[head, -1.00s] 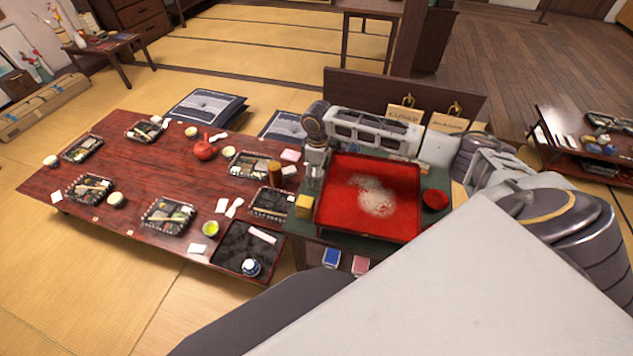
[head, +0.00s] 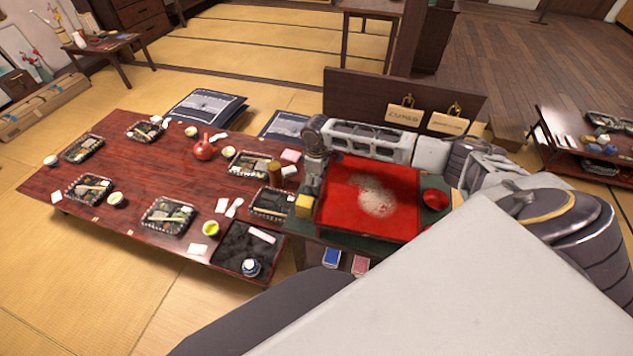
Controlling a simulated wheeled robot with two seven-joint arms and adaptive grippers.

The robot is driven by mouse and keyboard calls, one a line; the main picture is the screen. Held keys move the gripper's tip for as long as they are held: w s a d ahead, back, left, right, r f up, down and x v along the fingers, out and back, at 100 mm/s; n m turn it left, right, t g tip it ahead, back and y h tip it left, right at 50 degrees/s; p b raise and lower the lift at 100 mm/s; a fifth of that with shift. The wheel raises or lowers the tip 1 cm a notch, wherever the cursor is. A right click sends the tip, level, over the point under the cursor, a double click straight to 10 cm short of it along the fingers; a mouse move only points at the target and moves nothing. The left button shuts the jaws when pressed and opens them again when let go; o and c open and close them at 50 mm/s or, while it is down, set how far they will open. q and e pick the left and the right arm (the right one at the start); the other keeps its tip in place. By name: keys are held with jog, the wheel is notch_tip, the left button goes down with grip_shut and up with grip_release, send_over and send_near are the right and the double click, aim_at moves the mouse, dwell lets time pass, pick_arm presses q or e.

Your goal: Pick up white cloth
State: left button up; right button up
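Several small white pieces that could be cloth lie on the long red-brown table (head: 140,205). One is a white roll (head: 262,235) on the black tray (head: 229,262) at the near right corner. Flat white pieces lie at the near edge (head: 198,249) and beside the green tea cup (head: 221,206). I cannot tell which is the task's cloth. My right gripper (head: 312,184) points down beside the left edge of the red tray (head: 410,236), right of the table. Its fingers are too small to tell open from shut. My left gripper is out of view.
The red tray holds a pale scattered patch (head: 376,196). A yellow block (head: 304,205) and a red bowl (head: 435,199) stand close to it. Meal trays, cups and a red teapot (head: 204,149) crowd the table. Signs hang on the dark panel (head: 365,100) behind my arm.

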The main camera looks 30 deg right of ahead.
jog(key=c, duration=1)
jog(key=shift+r, duration=0.1)
notch_tip(320, 180, up, 18)
jog(key=shift+f, duration=0.1)
dwell(0.5)
jog(key=o, duration=0.3)
jog(key=shift+p, duration=0.3)
jog(key=shift+c, duration=1)
